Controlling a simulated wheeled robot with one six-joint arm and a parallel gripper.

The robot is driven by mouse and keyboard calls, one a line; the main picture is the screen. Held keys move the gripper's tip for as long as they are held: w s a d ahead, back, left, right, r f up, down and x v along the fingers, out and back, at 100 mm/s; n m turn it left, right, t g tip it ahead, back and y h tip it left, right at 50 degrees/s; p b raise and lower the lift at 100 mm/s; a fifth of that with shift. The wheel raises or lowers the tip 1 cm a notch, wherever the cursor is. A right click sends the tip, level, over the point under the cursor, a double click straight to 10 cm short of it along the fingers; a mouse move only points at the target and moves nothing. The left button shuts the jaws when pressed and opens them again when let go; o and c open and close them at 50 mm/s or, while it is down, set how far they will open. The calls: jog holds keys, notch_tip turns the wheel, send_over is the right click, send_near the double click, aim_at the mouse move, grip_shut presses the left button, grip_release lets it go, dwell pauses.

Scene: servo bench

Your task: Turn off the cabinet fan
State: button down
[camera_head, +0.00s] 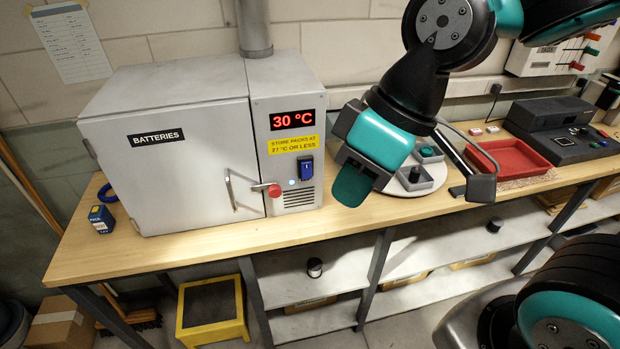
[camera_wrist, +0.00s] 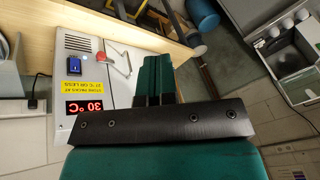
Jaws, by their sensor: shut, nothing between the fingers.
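The grey battery cabinet (camera_head: 165,140) stands on the bench at the left, its door closed, with a bar handle and a red knob (camera_head: 274,190). Its display (camera_head: 292,120) reads 30 °C. The switch (camera_wrist: 73,63) also shows in the wrist view, left of my fingers. My gripper (camera_head: 352,186) is shut and empty, in front of and to the right of the switch, apart from it. Which way the rocker is pressed is too small to tell.
A round grey stand (camera_head: 408,185) with buttons, a lamp-like arm (camera_head: 481,186) and a red tray (camera_head: 507,160) are to the right. A blue battery pack (camera_head: 101,219) lies left of the cabinet. A yellow stool (camera_head: 211,312) is below. The bench front before the cabinet is clear.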

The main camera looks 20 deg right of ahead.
aim_at(307, 170)
jog(key=w+d+f+n+t+b, duration=0.2)
jog(key=w+f, duration=0.4)
jog(key=w, duration=0.3)
jog(key=w+d+f+n+t+b, duration=0.3)
jog(key=w+d+f+n+b, duration=0.2)
jog(key=w, duration=0.4)
jog(key=shift+w+d+f+h+b, duration=0.2)
jog(key=shift+d+f+h+b, duration=0.15)
jog(key=shift+f+b, duration=0.5)
jog(key=shift+a+f, duration=0.1)
jog(key=w+a+f+p, duration=0.2)
jog(key=w+f+p, duration=0.2)
jog(key=w+f, duration=0.4)
jog(key=shift+w+a+f, duration=0.35)
jog(key=shift+f, duration=0.05)
